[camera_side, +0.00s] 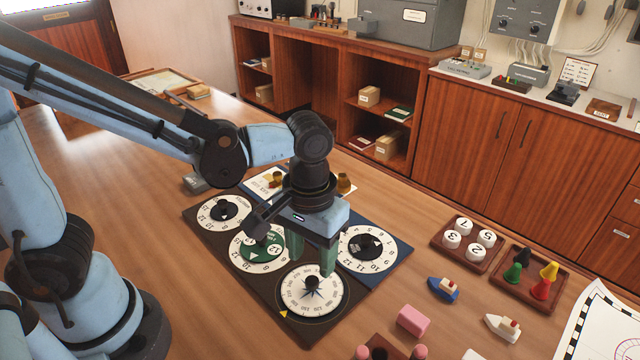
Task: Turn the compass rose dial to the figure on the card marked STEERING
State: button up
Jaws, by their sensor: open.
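The compass rose dial (328,299) is a white disc with figures round its rim, a blue star and a black centre knob (312,283). It lies at the front of a dark dial board (270,307), with a yellow marker (283,314) at its lower left. My gripper (311,258) points down just behind the knob, its green fingers apart and nothing visible between them. Contact with the dial cannot be told. A white card (256,184) lies behind the board, partly hidden by my arm; its writing is unreadable, so I cannot tell if it is marked STEERING.
Three other knobbed dials surround my gripper: upper left (207,218), green-centred (270,267) and right on blue (385,262). Number discs in a tray (437,238), coloured pegs in another (500,287), toy boats and a pink block (413,320) stand right.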

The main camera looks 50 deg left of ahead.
aim_at(312, 280)
notch_tip(312, 280, up, 7)
jog(key=shift+r, duration=0.15)
dwell(0.4)
jog(key=a+f+m+t, duration=0.1)
jog(key=a+m+t, duration=0.1)
jog(key=a+t, duration=0.5)
jog(key=shift+w+a, duration=0.2)
jog(key=shift+a, duration=2.8)
